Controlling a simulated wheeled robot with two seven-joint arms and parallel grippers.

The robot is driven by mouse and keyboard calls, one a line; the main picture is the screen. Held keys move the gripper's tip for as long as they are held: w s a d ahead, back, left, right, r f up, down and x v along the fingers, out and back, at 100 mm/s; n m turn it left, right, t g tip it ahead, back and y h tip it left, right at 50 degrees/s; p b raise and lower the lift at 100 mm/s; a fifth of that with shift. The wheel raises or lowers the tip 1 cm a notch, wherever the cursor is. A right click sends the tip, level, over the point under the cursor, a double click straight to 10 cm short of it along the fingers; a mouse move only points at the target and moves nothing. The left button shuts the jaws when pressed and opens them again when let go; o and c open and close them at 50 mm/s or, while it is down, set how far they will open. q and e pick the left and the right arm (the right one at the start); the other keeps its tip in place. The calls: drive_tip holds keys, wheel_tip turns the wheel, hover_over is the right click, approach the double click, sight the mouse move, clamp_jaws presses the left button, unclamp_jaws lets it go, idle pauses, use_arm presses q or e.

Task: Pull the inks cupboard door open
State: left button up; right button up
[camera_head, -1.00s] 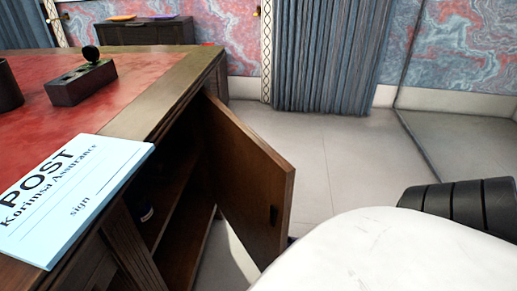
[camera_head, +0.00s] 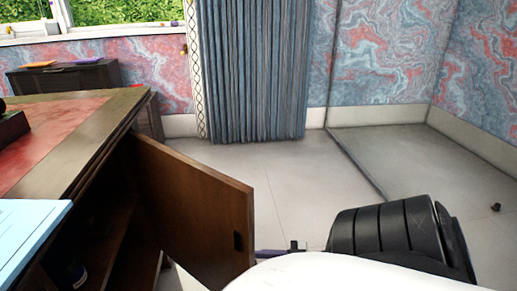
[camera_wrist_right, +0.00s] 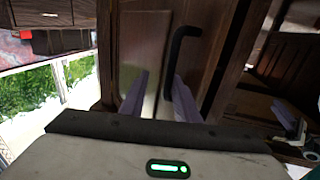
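The brown wooden cupboard door (camera_head: 205,210) stands open at the end of the desk in the head view, swung out from the dark cupboard inside. In the right wrist view the door panel (camera_wrist_right: 145,45) carries a black bar handle (camera_wrist_right: 178,55). My right gripper (camera_wrist_right: 160,100) is at the door, its two purple-grey fingers apart. The lower end of the handle shows between them, close to the right-hand finger; I cannot tell whether it touches. In the head view my white arm hides most of this gripper.
The desk (camera_head: 95,140) with its red leather top is at the left, a pale blue sign (camera_head: 30,235) at its near edge. Tiled floor (camera_head: 290,190) right of the door is clear up to the curtain (camera_head: 250,70). A small dark object (camera_head: 495,207) lies on the floor.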

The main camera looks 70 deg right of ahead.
drive_tip(key=shift+s+f, duration=0.1)
drive_tip(key=shift+s, duration=0.2)
drive_tip(key=v, duration=1)
drive_tip(key=shift+s, duration=0.1)
